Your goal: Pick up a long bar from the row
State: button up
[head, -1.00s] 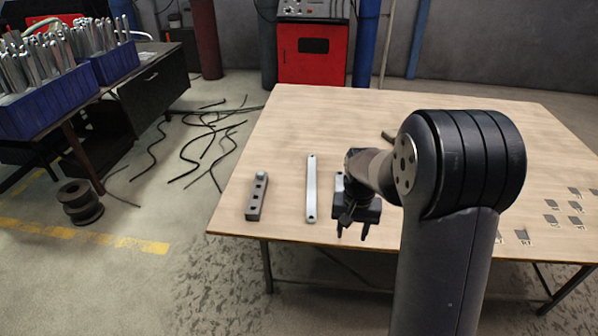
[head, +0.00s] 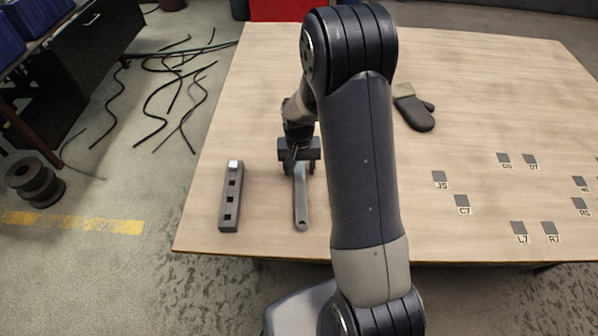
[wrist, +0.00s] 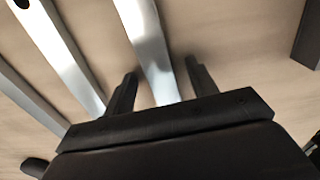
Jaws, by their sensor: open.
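A long pale metal bar (head: 301,205) lies on the wooden table, running front to back in the head view. My gripper (head: 299,167) is over its far part. In the wrist view my gripper's two dark fingers (wrist: 162,84) are apart, with this bar (wrist: 147,40) passing between them in the picture. I cannot tell how far down the fingers reach beside it. Two more bars, one nearer (wrist: 64,55) and one further left (wrist: 30,105), lie to its left in the wrist view. My arm hides them in the head view.
A dark block with square holes (head: 231,205) lies left of the bar. A dark glove (head: 413,108) lies right of my arm. Small labelled dark squares (head: 462,201) are spread over the table's right side. Black cables (head: 160,95) and a spool (head: 35,180) are on the floor.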

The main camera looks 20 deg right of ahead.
jog(key=shift+c, duration=0.2)
grip_shut()
dwell(0.5)
